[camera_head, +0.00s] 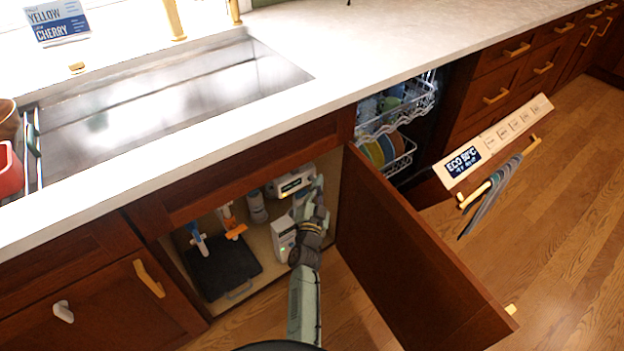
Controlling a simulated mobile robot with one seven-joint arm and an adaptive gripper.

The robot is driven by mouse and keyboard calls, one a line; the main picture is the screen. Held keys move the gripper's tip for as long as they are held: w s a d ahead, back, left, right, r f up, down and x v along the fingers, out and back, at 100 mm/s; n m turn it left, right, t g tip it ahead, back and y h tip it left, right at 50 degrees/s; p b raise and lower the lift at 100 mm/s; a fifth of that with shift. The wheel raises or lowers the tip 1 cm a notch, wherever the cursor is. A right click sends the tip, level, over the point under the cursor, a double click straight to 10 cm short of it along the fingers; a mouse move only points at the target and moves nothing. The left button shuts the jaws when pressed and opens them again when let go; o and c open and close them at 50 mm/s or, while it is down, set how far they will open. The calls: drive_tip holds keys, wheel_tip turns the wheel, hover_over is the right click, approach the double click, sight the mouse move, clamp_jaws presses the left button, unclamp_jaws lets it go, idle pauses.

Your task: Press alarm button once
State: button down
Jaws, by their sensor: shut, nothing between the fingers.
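The cabinet under the sink is open. My gripper (318,184) reaches into its right side with its fingers shut and empty. Its tip is at the right end of a white unit with a dark display (291,184) high in the cabinet; I cannot tell whether they touch. A white box with a small green light (283,240) stands lower, just left of my wrist. The alarm button itself is too small or hidden behind my gripper to make out, and I cannot tell which unit carries it.
The open cabinet door (410,255) stands close right of my arm. Spray bottles (230,222), a grey canister (257,207) and a black mat (222,267) are in the cabinet. The dishwasher door (492,142) hangs open at right with a towel (488,197).

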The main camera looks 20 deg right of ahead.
drive_tip(key=shift+w+a, duration=0.15)
drive_tip(key=shift+w, duration=0.25)
idle(0.6)
drive_tip(key=shift+s+d, duration=0.3)
drive_tip(key=shift+s, duration=0.55)
drive_tip(key=shift+s+d+b, duration=0.3)
drive_tip(key=shift+s+b, duration=0.25)
drive_tip(key=shift+s, duration=0.25)
drive_tip(key=shift+s+d+b, duration=0.25)
drive_tip(key=shift+s+b, duration=0.3)
drive_tip(key=shift+s, duration=0.2)
drive_tip(key=shift+s+d+b, duration=0.3)
drive_tip(key=shift+s+b, duration=0.25)
drive_tip(key=shift+s, duration=0.25)
